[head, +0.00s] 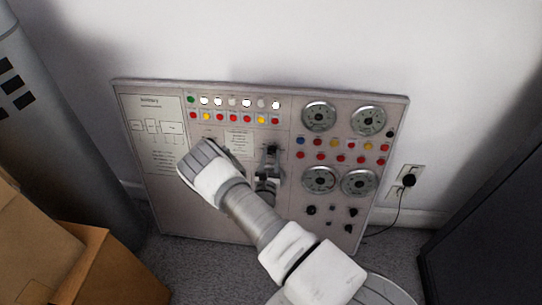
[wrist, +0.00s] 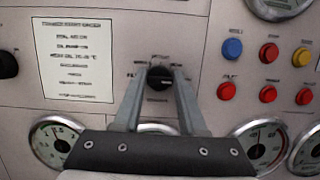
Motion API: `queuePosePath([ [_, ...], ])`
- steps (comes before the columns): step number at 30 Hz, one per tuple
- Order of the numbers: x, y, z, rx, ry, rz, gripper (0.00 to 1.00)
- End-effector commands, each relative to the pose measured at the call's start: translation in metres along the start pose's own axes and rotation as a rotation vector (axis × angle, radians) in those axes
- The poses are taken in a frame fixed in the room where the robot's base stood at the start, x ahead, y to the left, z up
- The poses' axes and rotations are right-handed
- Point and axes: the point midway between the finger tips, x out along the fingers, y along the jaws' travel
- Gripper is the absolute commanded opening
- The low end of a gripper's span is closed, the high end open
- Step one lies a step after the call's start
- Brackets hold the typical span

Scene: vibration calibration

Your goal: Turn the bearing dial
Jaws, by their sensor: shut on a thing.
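A small black dial (wrist: 160,78) sits on the grey panel in the wrist view, with tiny printed labels around it that are too blurred to read. My gripper (wrist: 159,73) has one finger on each side of the dial and is shut on it. In the head view, my gripper (head: 269,168) reaches the middle of the control panel (head: 215,222), and the dial is mostly hidden there. The dial's pointer direction cannot be made out clearly.
Round gauges (head: 319,116) and coloured buttons (wrist: 268,94) lie right of the dial. A printed label sheet (wrist: 73,58) and another black knob (wrist: 7,65) are to its left. Cardboard boxes (head: 110,265) stand at lower left, a dark cabinet (head: 490,220) at right.

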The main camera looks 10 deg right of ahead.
Motion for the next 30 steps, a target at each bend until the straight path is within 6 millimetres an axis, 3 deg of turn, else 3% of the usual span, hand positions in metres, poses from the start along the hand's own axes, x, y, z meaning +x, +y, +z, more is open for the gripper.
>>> queuePosePath([
  [8, -0.001, 0.000, -0.001, 0.001, 0.002, -0.001, 0.00],
  [9, -0.001, 0.000, -0.001, 0.001, 0.002, -0.001, 0.48],
  [13, -0.001, 0.000, -0.001, 0.000, 0.001, 0.000, 0.70],
  [23, -0.002, 0.000, 0.000, 0.000, 0.001, 0.000, 0.70],
  [30, -0.037, 0.001, 0.001, -0.003, 0.004, 0.002, 0.70],
])
